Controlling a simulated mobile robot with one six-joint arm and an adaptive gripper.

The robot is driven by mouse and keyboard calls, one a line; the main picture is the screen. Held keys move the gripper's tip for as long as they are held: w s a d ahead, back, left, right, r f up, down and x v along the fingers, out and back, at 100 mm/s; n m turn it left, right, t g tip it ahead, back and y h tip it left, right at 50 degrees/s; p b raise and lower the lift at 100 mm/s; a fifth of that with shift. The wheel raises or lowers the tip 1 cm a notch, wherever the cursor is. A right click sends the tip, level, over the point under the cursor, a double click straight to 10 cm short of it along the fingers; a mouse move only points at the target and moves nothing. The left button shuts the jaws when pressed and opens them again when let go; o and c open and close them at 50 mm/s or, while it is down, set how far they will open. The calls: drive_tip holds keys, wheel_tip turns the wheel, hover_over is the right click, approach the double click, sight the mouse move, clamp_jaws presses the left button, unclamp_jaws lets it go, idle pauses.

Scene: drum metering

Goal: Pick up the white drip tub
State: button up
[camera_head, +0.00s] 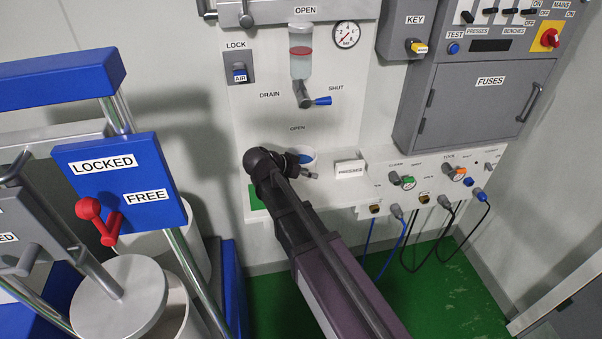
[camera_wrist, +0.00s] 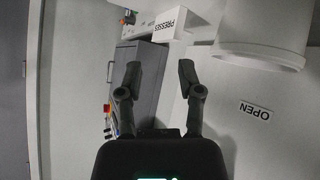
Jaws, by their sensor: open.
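In the wrist view a large white round body, which looks like the tub (camera_wrist: 262,35), fills the upper right and is cut off by the top edge. My gripper (camera_wrist: 159,72) is open and empty in the wrist view. The tub is to the right of both fingers, not between them. In the head view my gripper (camera_head: 309,167) is just in front of the tub.
Hose connectors (camera_head: 397,211) line the ledge front at right.

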drive_tip(key=w+a+r+m+t+h+b, duration=0.1)
drive_tip(key=a+m+t+b, duration=0.1)
drive_tip(key=a, duration=0.7)
drive_tip(key=shift+t, duration=0.6)
drive_tip(key=shift+w, duration=0.1)
drive_tip(key=b, duration=0.3)
approach(310, 163)
drive_tip(key=shift+x, duration=2.5)
drive_tip(key=shift+w, duration=0.1)
drive_tip(key=shift+b+x, duration=1.3)
drive_tip(key=shift+x, duration=1.25)
drive_tip(key=shift+c, duration=0.2)
